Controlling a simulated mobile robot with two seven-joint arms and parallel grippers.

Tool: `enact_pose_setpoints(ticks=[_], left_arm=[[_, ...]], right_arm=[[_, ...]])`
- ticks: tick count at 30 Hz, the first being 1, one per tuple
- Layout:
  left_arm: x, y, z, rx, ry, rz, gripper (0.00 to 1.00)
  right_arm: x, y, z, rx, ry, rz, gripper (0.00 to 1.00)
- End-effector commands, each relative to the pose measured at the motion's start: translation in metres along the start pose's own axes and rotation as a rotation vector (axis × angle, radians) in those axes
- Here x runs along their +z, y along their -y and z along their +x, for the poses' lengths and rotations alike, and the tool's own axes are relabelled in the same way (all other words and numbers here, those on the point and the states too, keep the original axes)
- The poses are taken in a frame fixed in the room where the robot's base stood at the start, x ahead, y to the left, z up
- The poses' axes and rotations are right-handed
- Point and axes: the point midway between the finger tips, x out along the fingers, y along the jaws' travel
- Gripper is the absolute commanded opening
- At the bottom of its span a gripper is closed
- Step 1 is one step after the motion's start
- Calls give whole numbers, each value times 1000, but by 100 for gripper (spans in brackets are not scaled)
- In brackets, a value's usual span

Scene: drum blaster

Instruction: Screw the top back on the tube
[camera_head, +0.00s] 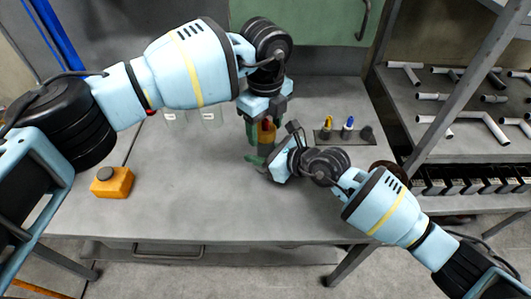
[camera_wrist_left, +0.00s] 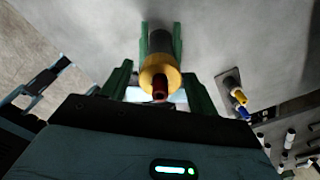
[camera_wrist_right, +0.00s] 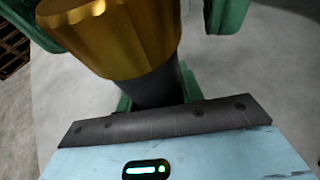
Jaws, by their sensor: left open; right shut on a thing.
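A dark tube (camera_wrist_right: 155,86) with a golden cap (camera_wrist_right: 115,35) at its upper end is upright above the table. In the head view the cap (camera_head: 266,134) shows orange between the arms, and the tube is mostly hidden. My right gripper (camera_head: 268,153) is shut on the dark tube below the cap. My left gripper (camera_head: 264,138) points down from above, open, with its green fingers on either side of the cap. In the left wrist view the cap (camera_wrist_left: 160,70) is between the fingers with gaps beside it, and a small reddish stub (camera_wrist_left: 160,88) sticks out of its top.
An orange box (camera_head: 113,183) with a dark button lies on the table's left. A small rack (camera_head: 330,137) with yellow and blue items stands right of the grippers. Clear containers (camera_head: 211,118) are at the back. A shelf (camera_head: 455,112) with white pipes stands right. The table's front is clear.

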Motion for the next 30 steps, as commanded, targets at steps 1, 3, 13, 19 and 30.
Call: enact_pose_setpoints(ticks=[1, 3, 13, 19, 30], left_arm=[[0, 0, 0, 0, 0, 0, 60], [0, 0, 0, 0, 0, 0, 60], [0, 0, 0, 1, 0, 0, 17], [0, 0, 0, 1, 0, 67, 14], [0, 0, 0, 1, 1, 513, 14]], right_arm=[[0, 0, 0, 0, -1, 0, 0], [0, 0, 0, 0, -1, 0, 0], [0, 0, 0, 0, -1, 0, 0], [-1, 0, 0, 0, -1, 0, 0], [-1, 0, 0, 0, -1, 0, 0]])
